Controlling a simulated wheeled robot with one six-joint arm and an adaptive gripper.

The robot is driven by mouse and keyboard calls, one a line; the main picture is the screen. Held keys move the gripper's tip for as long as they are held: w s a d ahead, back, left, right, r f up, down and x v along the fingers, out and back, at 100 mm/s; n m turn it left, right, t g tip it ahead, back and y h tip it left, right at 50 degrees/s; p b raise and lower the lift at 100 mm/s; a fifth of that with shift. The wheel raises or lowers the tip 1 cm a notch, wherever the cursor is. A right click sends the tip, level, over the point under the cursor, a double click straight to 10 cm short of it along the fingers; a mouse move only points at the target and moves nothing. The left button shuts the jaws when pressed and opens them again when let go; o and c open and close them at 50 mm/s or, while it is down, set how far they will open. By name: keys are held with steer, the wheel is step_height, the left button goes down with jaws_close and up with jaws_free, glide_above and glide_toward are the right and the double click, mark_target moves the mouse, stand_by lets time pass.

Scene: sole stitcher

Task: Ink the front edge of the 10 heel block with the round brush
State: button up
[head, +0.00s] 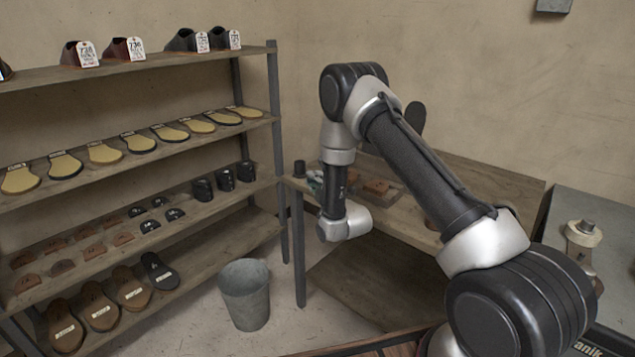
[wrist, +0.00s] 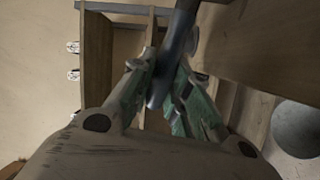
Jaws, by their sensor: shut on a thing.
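My gripper (wrist: 165,85) is shut on a long dark thing (wrist: 178,40) in the wrist view, held between its green-padded fingers. It looks like a dark handle; I cannot tell for sure that it is the round brush. In the head view the gripper (head: 314,183) is mostly hidden behind my wrist, above the left end of the workbench. A brown block (head: 378,187) sits in a shallow tray (head: 397,200) on the bench, to the right of my wrist. Whether it is the 10 heel block cannot be read. No inked edge can be made out.
A shelf rack (head: 274,130) with soles, heel pieces and shoes stands at left. A grey bucket (head: 245,296) stands on the floor between rack and bench (head: 470,180). A dark cylinder (head: 299,168) is at the bench's left corner. A grey machine table (head: 590,215) is at right.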

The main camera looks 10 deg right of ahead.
steer(key=shift+w, duration=0.15)
steer(key=shift+w+a, duration=0.2)
steer(key=shift+w, duration=0.1)
steer(key=shift+s+d, duration=1.75)
steer(key=shift+s, duration=0.75)
steer(key=shift+w+a, duration=0.6)
steer(key=shift+w, duration=0.25)
steer(key=shift+w+a, duration=0.55)
steer(key=shift+w, duration=0.3)
steer(key=shift+w+a, duration=0.6)
steer(key=shift+w, duration=0.25)
steer(key=shift+s+d, duration=0.65)
steer(key=shift+s, duration=0.05)
steer(key=shift+s, duration=0.1)
steer(key=shift+s+d+r, duration=0.1)
steer(key=shift+s+d, duration=0.4)
steer(key=shift+s, duration=0.15)
